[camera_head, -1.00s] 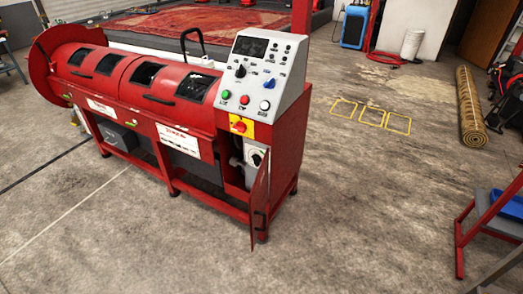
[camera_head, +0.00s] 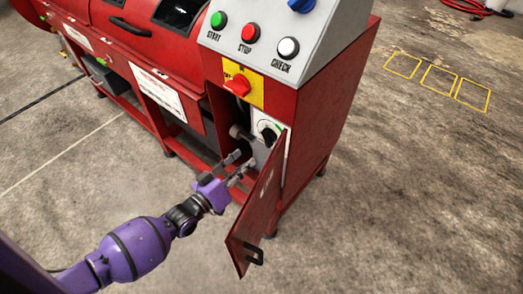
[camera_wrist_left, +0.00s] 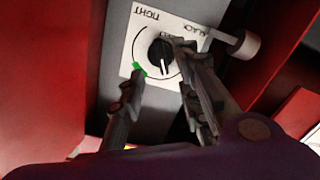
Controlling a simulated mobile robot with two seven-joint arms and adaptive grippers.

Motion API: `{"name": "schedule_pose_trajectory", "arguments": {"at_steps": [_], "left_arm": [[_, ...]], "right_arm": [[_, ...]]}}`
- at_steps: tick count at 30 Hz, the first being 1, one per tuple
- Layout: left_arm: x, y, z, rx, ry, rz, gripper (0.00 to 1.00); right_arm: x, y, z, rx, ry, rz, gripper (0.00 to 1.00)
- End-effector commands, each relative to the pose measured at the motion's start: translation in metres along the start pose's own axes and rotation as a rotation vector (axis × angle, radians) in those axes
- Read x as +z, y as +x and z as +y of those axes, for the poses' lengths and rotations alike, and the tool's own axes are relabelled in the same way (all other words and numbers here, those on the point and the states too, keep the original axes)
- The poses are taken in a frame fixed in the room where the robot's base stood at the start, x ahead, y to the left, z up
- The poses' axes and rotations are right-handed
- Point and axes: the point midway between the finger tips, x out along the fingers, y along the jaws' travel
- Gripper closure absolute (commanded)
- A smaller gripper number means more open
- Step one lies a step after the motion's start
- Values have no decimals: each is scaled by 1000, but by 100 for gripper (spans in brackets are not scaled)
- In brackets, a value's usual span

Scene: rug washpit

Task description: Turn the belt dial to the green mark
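The belt dial (camera_head: 268,130) is a black knob on a white plate inside the red machine's open lower compartment. In the left wrist view the dial (camera_wrist_left: 158,50) appears upside down, with TIGHT and SLACK lettering and a green mark (camera_wrist_left: 139,69) at the plate's edge. A pale line on the knob points down in that view, to the right of the green mark. My left gripper (camera_head: 240,164) is just in front of the compartment. Its fingers (camera_wrist_left: 160,62) are apart, one near the green mark and one overlapping the knob's right side. Contact cannot be told. My right gripper is out of view.
The compartment's red door (camera_head: 258,215) stands open beside my left gripper. A red rotary switch (camera_head: 238,86) on a yellow plate and several buttons sit above. A grey cylindrical fitting (camera_wrist_left: 238,44) protrudes beside the dial plate.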

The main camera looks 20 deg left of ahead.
Motion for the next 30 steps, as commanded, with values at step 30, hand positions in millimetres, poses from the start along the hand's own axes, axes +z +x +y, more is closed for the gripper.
{"name": "schedule_pose_trajectory", "arguments": {"at_steps": [30], "left_arm": [[-18, 94, -3, 24, -12, 40, 70]], "right_arm": [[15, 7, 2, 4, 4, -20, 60]]}}
